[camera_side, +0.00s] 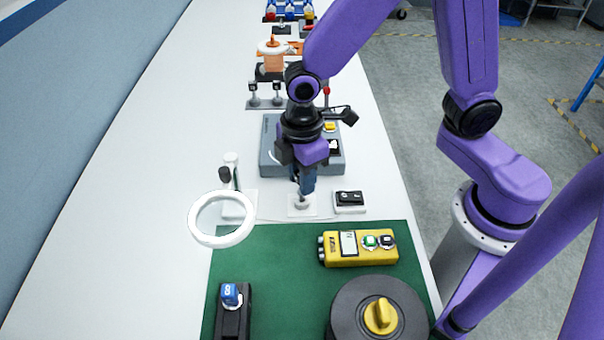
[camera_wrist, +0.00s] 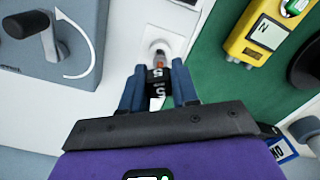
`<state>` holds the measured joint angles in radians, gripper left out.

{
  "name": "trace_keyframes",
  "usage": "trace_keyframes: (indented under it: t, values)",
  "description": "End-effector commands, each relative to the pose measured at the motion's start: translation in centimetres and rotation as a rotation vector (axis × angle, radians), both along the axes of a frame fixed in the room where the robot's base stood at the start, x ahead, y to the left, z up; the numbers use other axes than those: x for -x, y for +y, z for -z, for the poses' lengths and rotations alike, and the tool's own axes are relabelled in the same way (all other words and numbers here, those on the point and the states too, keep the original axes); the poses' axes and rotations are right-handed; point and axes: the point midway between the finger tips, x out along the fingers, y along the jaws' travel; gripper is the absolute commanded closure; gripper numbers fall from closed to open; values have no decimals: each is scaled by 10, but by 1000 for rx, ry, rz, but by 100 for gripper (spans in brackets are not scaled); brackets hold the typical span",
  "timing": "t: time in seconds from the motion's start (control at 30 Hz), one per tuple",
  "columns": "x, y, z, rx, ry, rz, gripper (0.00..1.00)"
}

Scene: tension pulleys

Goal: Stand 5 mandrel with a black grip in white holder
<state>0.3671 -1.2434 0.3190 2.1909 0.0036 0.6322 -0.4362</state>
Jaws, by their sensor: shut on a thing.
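My gripper (camera_side: 304,188) points down over a small white holder (camera_side: 296,212) that lies flat on the table. In the wrist view, its two blue fingers (camera_wrist: 158,85) are shut on the black grip of the mandrel (camera_wrist: 158,76), which bears a white 5. The mandrel's far end shows orange and grey and lines up with the round middle of the white holder (camera_wrist: 172,18). I cannot tell whether the mandrel's end is seated in the holder or just above it. In the side view the fingers mostly hide the mandrel.
A grey box (camera_side: 268,160) stands right behind my gripper. A small black switch box (camera_side: 349,199) is close on the right. A white ring (camera_side: 200,232) on a stand is at left. The green mat (camera_side: 275,290) in front carries a yellow meter (camera_side: 340,258) and a yellow-knobbed dark disc (camera_side: 350,310).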

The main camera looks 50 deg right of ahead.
Motion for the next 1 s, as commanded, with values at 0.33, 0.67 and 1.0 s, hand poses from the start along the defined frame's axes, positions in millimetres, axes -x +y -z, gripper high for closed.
trace_keyframes:
  t: [0.33,0.67,1.0]
  values:
    - [0,0,0,-1,0,1,100]
    - [0,0,4,1,0,0,100]
    - [0,0,11,1,1,0,100]
